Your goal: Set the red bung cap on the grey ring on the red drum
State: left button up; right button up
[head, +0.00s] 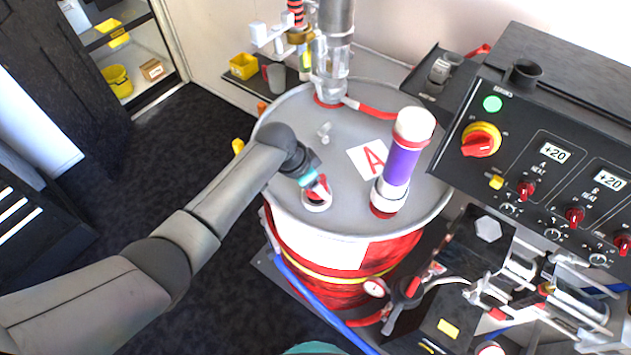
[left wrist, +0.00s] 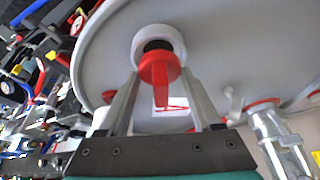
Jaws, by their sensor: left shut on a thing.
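The red bung cap (head: 322,186) is in my left gripper (head: 315,188), over the front of the red drum's grey top (head: 265,185). In the left wrist view the red cap (left wrist: 158,68) has an upright fin between the two fingers of my left gripper (left wrist: 163,95). The pale grey ring (head: 317,205) is on the drum top right at the cap; it also shows in the left wrist view (left wrist: 165,33). Part of its dark hole shows beyond the cap's edge, so the cap looks off-centre. I cannot tell whether they touch. My right gripper is not in view.
A purple-and-white cylinder (head: 402,160) stands on the drum right of the ring. A metal pump tube (head: 331,60) rises from the drum's back. A control panel (head: 545,160) stands at right. Dark floor (head: 150,150) is open at left.

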pick_arm(q)
jog(key=shift+f+b, duration=0.6)
jog(key=shift+f, duration=0.2)
jog(key=o, duration=1.1)
jog(key=shift+r, duration=0.1)
jog(key=p+v, duration=0.3)
jog(key=shift+p, duration=0.3)
jog(key=shift+a+r, duration=0.2)
jog(key=shift+r, duration=0.2)
jog(key=v, duration=0.7)
jog(key=shift+s, duration=0.1)
